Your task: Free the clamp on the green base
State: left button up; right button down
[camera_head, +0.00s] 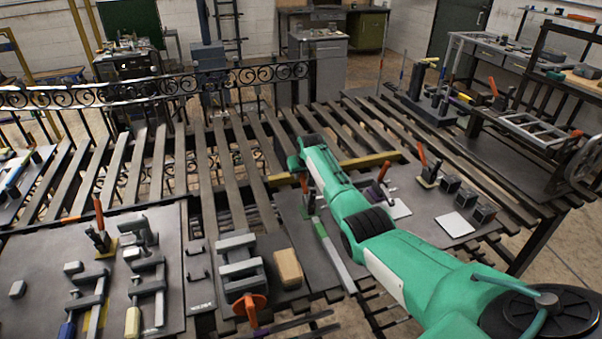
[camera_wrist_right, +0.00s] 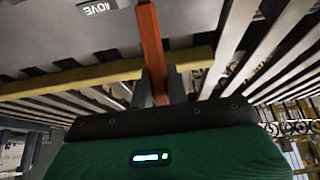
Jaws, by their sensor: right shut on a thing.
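My right gripper (camera_wrist_right: 157,80) is shut on an orange handle (camera_wrist_right: 152,45), which stands between its two dark fingers in the right wrist view. In the head view my green right arm reaches in from the lower right, and its fingers are mostly hidden. An orange handle (camera_head: 304,183) shows just below the wrist end, with a narrow green strip (camera_head: 319,228) below it on a long grey bar. The clamp's body and its base are largely hidden by my arm, so I cannot tell how the clamp sits. My left gripper is not in view.
A yellow bar (camera_head: 385,159) crosses the slats behind my wrist. Dark blocks (camera_head: 483,212) and a white card (camera_head: 455,224) lie on the right plate.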

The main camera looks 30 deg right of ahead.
jog(key=c, duration=1.4)
grip_release()
jog(key=shift+w+f, duration=0.1)
jog(key=shift+f, duration=0.05)
jog(key=shift+o, duration=0.2)
jog(key=shift+v, duration=1)
jog(key=b+v, duration=0.2)
jog(key=v, duration=1)
jog(key=shift+f, duration=0.2)
